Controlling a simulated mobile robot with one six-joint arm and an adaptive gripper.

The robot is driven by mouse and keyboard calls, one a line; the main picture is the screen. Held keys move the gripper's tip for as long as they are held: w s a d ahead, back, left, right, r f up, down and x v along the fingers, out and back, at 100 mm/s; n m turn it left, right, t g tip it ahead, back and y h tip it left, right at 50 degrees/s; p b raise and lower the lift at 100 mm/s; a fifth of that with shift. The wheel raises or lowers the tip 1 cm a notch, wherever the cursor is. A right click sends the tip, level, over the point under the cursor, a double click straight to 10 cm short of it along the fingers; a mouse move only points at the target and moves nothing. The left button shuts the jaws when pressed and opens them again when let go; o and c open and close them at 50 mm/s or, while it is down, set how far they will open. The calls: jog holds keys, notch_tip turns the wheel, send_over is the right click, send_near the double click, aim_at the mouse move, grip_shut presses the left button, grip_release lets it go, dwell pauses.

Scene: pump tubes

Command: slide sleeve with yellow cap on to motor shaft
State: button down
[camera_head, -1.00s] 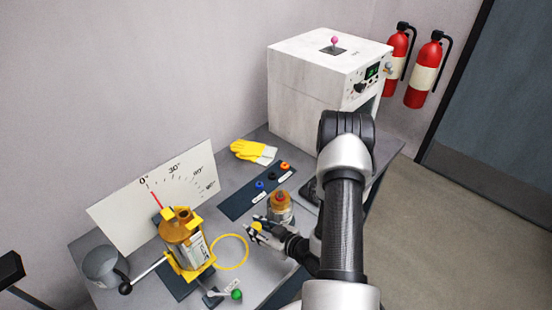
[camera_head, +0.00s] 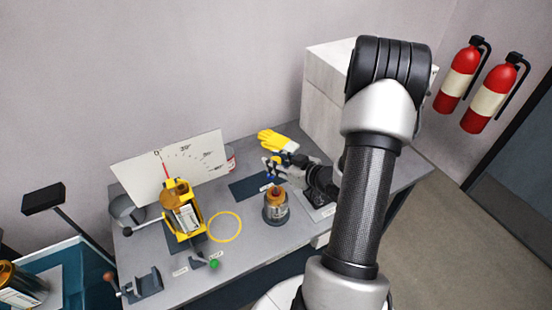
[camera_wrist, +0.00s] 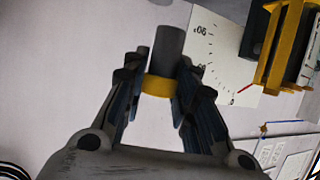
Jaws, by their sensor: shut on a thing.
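My gripper (camera_wrist: 157,88) is shut on a grey sleeve (camera_wrist: 169,42) with a yellow cap (camera_wrist: 158,85). In the wrist view the yellow cap sits between the fingers and the grey tube projects beyond them. In the head view my gripper (camera_head: 277,163) is over the back of the bench, behind a silver cylinder with a copper-coloured top (camera_head: 276,210); the sleeve is small there and partly hidden. A copper-coloured unit in a yellow frame (camera_head: 183,218) stands to the left. I cannot make out a motor shaft for certain.
A white dial board (camera_head: 165,160) stands behind the yellow frame. A yellow ring (camera_head: 225,227) lies on the grey bench (camera_head: 245,260). Yellow gloves (camera_head: 272,139) and a dark mat (camera_head: 245,188) are near my gripper. A white box (camera_head: 328,90) stands behind my arm.

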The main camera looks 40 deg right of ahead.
jog(key=shift+f, duration=0.15)
jog(key=b, duration=0.5)
send_over(276, 187)
jog(key=shift+f, duration=2.8)
jog(key=shift+f+b, duration=1.2)
jog(key=shift+f, duration=0.25)
jog(key=c, duration=1.2)
grip_release()
jog(key=shift+r, duration=0.1)
jog(key=v, duration=1.2)
